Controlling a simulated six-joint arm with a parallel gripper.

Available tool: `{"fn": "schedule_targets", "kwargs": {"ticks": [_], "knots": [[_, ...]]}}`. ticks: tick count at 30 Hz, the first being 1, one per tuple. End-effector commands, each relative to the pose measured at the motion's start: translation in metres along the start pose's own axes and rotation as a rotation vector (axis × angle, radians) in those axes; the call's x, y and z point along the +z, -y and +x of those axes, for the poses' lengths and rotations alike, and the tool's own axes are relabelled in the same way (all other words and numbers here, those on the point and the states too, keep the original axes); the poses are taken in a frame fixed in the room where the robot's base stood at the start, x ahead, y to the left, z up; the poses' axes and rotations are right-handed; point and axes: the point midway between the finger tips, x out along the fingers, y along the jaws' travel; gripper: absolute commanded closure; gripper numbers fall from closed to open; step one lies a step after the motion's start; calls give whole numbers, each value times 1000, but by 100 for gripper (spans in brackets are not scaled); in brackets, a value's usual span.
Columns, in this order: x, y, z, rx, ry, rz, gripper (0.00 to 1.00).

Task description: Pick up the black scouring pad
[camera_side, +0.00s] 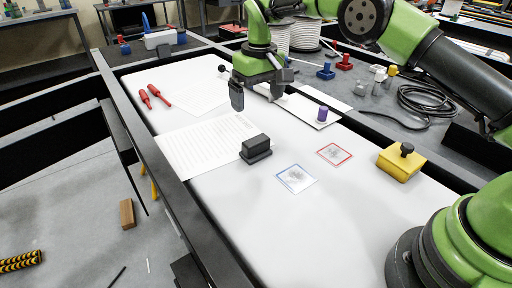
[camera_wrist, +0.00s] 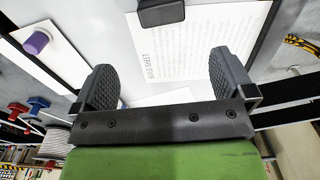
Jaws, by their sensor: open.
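The black scouring pad (camera_side: 256,148) looks like a dark block on a slightly wider base. It stands on the white table at the right edge of a printed sheet. In the wrist view the pad (camera_wrist: 161,13) is at the top centre, cut by the frame edge, beyond my fingertips. My gripper (camera_side: 259,90) is above the table, behind the pad in the side view and apart from it. In the wrist view my gripper (camera_wrist: 164,78) has its two grey ribbed fingers wide apart with nothing between them.
A printed build sheet (camera_side: 190,145) lies beside the pad. A purple cylinder (camera_side: 322,114) stands on a white board. Red-framed (camera_side: 335,154) and blue-framed (camera_side: 296,179) cards lie flat. A yellow block (camera_side: 399,164) with a black knob stands right. The front table area is clear.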

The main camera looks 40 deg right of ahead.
Motion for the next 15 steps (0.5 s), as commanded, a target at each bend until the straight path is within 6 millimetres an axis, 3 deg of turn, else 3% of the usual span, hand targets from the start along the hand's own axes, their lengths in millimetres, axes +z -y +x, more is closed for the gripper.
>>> {"fn": "schedule_targets", "kwargs": {"ticks": [1,15], "knots": [[-1,1,12,4,13,-5,0],[0,1,72,13,31,-13,0]]}}
